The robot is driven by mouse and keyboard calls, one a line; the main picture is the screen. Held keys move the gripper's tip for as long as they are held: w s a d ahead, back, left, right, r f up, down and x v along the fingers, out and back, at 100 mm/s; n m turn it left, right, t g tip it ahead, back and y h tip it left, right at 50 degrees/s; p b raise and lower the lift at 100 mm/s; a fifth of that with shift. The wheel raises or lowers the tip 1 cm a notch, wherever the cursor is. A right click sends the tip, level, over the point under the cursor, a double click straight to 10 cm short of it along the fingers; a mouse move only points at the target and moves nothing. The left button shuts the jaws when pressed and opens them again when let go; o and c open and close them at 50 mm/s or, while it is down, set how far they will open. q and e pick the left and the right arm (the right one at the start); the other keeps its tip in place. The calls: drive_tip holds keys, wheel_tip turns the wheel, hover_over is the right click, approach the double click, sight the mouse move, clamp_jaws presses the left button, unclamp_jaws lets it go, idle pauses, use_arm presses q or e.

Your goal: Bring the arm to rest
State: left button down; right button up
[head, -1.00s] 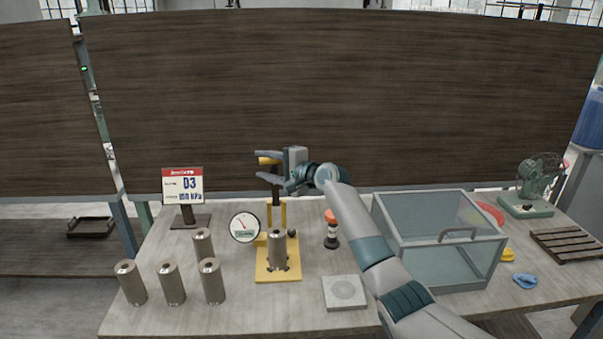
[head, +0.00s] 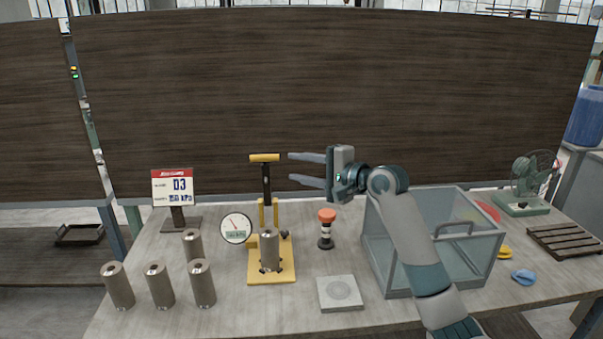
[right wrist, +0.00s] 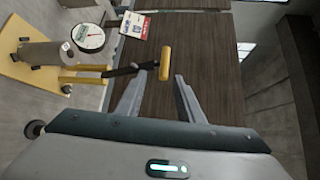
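My right arm reaches up over the table from the lower right in the head view. Its gripper (head: 291,169) is open and empty, with its two fingers pointing left. It is to the right of the yellow handle (head: 264,157) of the hand pump (head: 271,272), with a gap between them. The right wrist view shows the open fingers (right wrist: 158,82) too, with the yellow handle (right wrist: 165,63) beyond them. A grey metal cylinder (head: 269,250) stands upright on the pump's yellow base. My left gripper is not in view.
A dial gauge (head: 236,228) stands beside the pump, and several loose cylinders (head: 161,286) stand to its left. A sign (head: 172,188) is behind them. A red-topped button post (head: 326,228), a square plate (head: 340,293) and a clear box (head: 440,262) stand to the right.

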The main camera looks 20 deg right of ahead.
drive_tip(key=shift+s+d, duration=0.2)
drive_tip(key=shift+s, duration=0.15)
drive_tip(key=shift+w+a, duration=0.1)
drive_tip(key=shift+f, duration=0.1)
